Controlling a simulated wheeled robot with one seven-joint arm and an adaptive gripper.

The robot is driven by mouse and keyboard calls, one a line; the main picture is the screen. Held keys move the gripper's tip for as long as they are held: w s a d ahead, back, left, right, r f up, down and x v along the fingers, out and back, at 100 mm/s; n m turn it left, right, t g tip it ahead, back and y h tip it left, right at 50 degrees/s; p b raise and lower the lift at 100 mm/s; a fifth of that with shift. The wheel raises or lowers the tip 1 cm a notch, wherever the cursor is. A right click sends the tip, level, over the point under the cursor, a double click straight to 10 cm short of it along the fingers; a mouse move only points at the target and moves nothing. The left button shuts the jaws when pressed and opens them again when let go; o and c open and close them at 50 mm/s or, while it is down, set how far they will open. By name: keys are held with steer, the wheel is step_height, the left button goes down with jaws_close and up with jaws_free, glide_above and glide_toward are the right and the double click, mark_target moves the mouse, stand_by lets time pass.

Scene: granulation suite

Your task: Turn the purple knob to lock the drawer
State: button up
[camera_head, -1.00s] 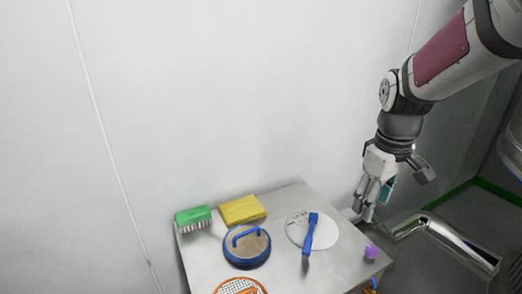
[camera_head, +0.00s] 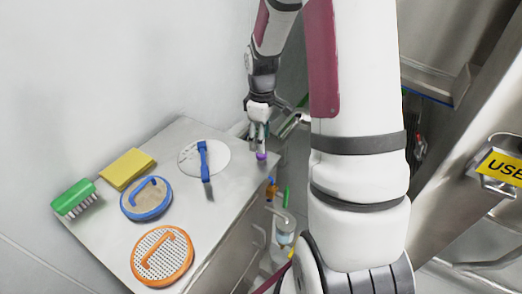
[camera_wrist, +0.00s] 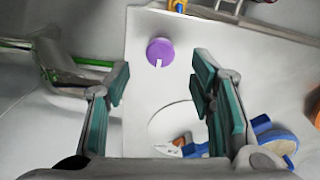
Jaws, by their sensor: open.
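The purple knob (camera_wrist: 160,51) shows in the wrist view as a round cap with a white mark at its lower edge. It sits on the metal tabletop near the corner. In the head view the knob (camera_head: 261,156) is small, just below my gripper's fingertips. My gripper (camera_wrist: 160,88) is open and empty, its teal-padded fingers spread to either side of the knob's line in the wrist view. My gripper (camera_head: 260,145) points down over the table corner in the head view. I cannot tell whether it touches the knob. The drawer is not clearly seen.
On the table (camera_head: 110,235) lie a white disc (camera_head: 187,162) with a blue-handled tool (camera_head: 203,160), a blue-rimmed sieve (camera_head: 137,207), an orange-rimmed sieve (camera_head: 148,270), a yellow sponge (camera_head: 122,170) and a green brush (camera_head: 75,197). A metal pipe (camera_head: 290,125) is beside my gripper.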

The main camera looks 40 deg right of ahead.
mark_target(262, 156)
steer(key=shift+f, duration=2.65)
steer(key=c, duration=1.2)
